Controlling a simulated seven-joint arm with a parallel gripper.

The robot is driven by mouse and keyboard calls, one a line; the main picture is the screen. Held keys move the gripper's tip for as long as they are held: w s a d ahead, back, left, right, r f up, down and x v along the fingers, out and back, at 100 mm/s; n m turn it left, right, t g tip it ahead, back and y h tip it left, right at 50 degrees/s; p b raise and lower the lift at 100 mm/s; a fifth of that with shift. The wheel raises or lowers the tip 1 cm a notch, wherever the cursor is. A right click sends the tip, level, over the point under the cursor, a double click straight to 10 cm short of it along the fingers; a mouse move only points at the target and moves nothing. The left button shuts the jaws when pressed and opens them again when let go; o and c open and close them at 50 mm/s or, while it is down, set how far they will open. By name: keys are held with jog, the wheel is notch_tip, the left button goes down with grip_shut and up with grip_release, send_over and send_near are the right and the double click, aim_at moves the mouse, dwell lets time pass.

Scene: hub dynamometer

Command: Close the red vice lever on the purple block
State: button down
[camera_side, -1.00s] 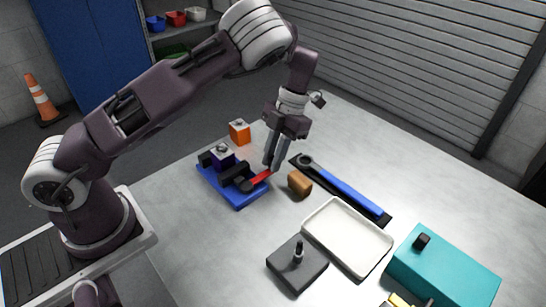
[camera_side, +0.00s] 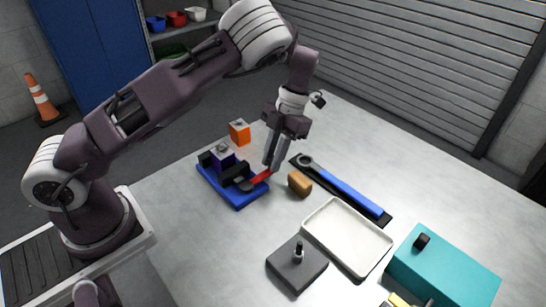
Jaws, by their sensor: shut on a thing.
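The red vice lever (camera_side: 260,177) sticks out to the right from the dark vice on a blue base (camera_side: 240,202). The purple block (camera_side: 222,157) sits in the vice, between its dark jaws, with a small grey fitting on top. Whether the jaws press on it is too small to tell. My gripper (camera_side: 272,166) points down at the outer end of the red lever. Its fingers are close together and shut on the lever's end, which they partly hide.
An orange block (camera_side: 240,132) stands behind the vice. A brown block (camera_side: 299,183) lies close to the right of my gripper. A blue-handled wrench (camera_side: 345,190), white tray (camera_side: 348,236), dark plate with a post (camera_side: 297,266) and teal box (camera_side: 443,270) lie further right and in front.

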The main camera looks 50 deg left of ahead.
jog(key=shift+d, duration=0.15)
jog(key=shift+d+m+y, duration=0.4)
jog(key=shift+d+m, duration=0.25)
jog(key=shift+m, duration=0.35)
jog(key=d+m, duration=0.1)
jog(key=d+m+y, duration=0.1)
jog(key=shift+s+m+t, duration=0.3)
jog(key=shift+m, duration=0.1)
jog(key=d+m, duration=0.1)
jog(key=s+m+y, duration=0.1)
jog(key=m, duration=0.1)
jog(key=s+d+m+t, duration=0.1)
jog(key=shift+d+m, duration=0.3)
jog(key=shift+d, duration=0.05)
jog(key=s+d+m, duration=0.1)
jog(key=m, duration=0.1)
jog(key=s+m+t+y, duration=0.1)
jog(key=m, duration=0.1)
jog(key=shift+s+d, duration=0.3)
jog(key=shift+d, duration=0.05)
jog(key=shift+s+d+m+t+y, duration=0.15)
jog(key=shift+s+m+t, duration=0.2)
jog(key=shift+s+m, duration=0.35)
jog(key=shift+s+d+m+t+y, duration=0.15)
jog(key=shift+s+m+t, duration=0.25)
jog(key=shift+m, duration=0.5)
jog(key=shift+s, duration=0.15)
